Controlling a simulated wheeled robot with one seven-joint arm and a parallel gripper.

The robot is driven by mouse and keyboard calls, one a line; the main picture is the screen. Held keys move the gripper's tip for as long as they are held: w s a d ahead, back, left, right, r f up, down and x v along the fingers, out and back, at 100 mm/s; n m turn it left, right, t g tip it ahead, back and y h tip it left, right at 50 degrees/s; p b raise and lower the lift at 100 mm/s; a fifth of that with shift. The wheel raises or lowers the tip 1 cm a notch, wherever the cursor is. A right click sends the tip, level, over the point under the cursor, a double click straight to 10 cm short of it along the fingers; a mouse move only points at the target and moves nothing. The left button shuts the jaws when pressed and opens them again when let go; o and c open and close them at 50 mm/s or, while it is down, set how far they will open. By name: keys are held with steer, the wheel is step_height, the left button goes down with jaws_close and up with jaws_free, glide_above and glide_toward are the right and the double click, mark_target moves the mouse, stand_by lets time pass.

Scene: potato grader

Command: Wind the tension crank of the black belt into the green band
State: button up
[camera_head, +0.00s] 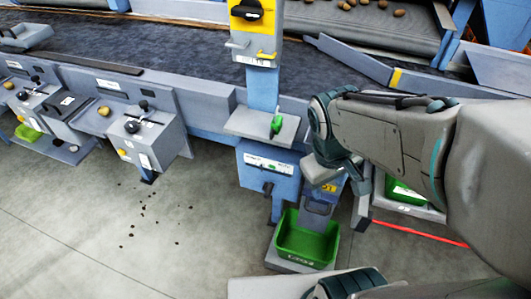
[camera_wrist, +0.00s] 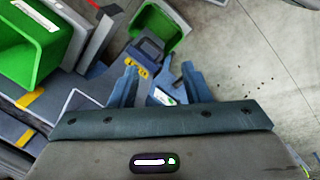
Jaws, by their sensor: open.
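The dark belt (camera_head: 130,55) runs along the back of the machine in the head view. Grey boxes on the front rail carry black-knobbed levers; one box (camera_head: 150,135) stands left of centre, another (camera_head: 35,98) farther left. I cannot tell which control is the tension crank, and no green band can be made out. My gripper (camera_wrist: 160,78) is open and empty in the wrist view, its two blue-grey fingers apart above a blue labelled unit (camera_wrist: 165,96). That unit seems to be the blue box (camera_head: 268,168) in the head view, where my arm hides the fingertips.
A green bin (camera_head: 305,242) stands low beneath my wrist; it also shows in the wrist view (camera_wrist: 178,42). A grey shelf (camera_head: 245,125) holds a small green item. A blue post with a yellow panel (camera_head: 252,45) rises behind. Floor at the lower left is open, with dark crumbs.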

step_height(320, 180, down, 11)
steer(key=w+d+n+g+h+b, duration=0.2)
steer(key=n+g+h+b, duration=0.3)
steer(key=n, duration=0.7)
steer(key=m+t+b, duration=1)
steer(key=m+t, duration=1.1)
steer(key=m, duration=0.8)
glide_toward(271, 185)
steer(key=x, duration=0.3)
steer(key=b+x, duration=0.1)
steer(key=x, duration=0.2)
steer(key=f+b+x, duration=0.1)
steer(key=x, duration=0.2)
steer(key=shift+a, duration=0.1)
steer(key=shift+c, duration=0.3)
jaws_close()
